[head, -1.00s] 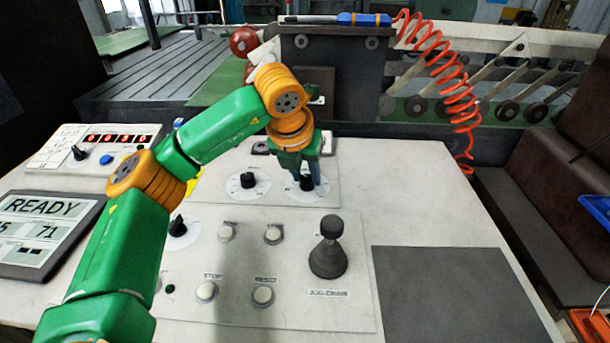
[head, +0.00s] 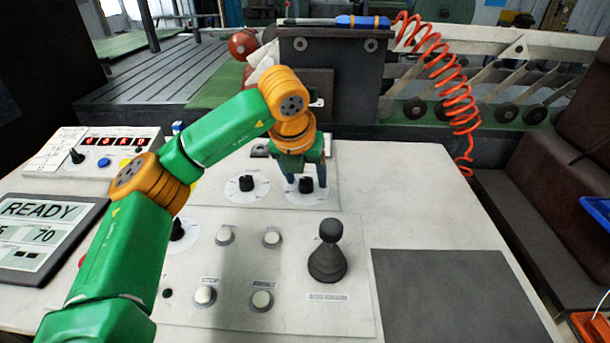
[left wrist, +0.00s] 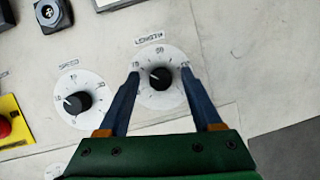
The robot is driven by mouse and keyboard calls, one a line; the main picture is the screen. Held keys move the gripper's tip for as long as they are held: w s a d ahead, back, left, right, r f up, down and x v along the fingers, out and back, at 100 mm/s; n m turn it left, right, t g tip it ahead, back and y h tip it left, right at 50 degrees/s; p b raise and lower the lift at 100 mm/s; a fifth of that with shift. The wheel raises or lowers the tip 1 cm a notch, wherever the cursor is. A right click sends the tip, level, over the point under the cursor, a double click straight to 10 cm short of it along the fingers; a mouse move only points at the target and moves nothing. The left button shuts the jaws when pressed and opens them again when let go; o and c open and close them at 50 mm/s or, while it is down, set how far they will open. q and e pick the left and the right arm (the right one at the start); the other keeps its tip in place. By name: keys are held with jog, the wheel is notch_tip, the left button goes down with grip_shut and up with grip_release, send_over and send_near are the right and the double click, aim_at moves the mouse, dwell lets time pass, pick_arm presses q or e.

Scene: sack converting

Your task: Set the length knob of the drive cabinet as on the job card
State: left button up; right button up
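The length knob (head: 306,184) is a black knob on a white round dial on the drive panel. It also shows in the left wrist view (left wrist: 160,78) under the word LENGTH, its pointer apparently towards the left. My left gripper (head: 306,187) reaches down over this dial. In the left wrist view its blue fingers (left wrist: 160,73) stand open on either side of the knob, with a gap on both sides. A screen (head: 45,236) reads READY with 70 at lower right. A white sheet with small print (head: 57,150), perhaps the job card, is unreadable. My right gripper is not in view.
The speed knob (left wrist: 77,103) sits left of the length dial. A yellow block with a red button (left wrist: 15,125) is at the left edge. Several white push buttons (head: 225,236) and a tall dark jog lever (head: 328,252) stand nearer. A dark mat (head: 445,300) lies right.

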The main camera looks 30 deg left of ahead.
pick_arm(q)
jog(key=v, duration=0.7)
jog(key=shift+b, duration=0.3)
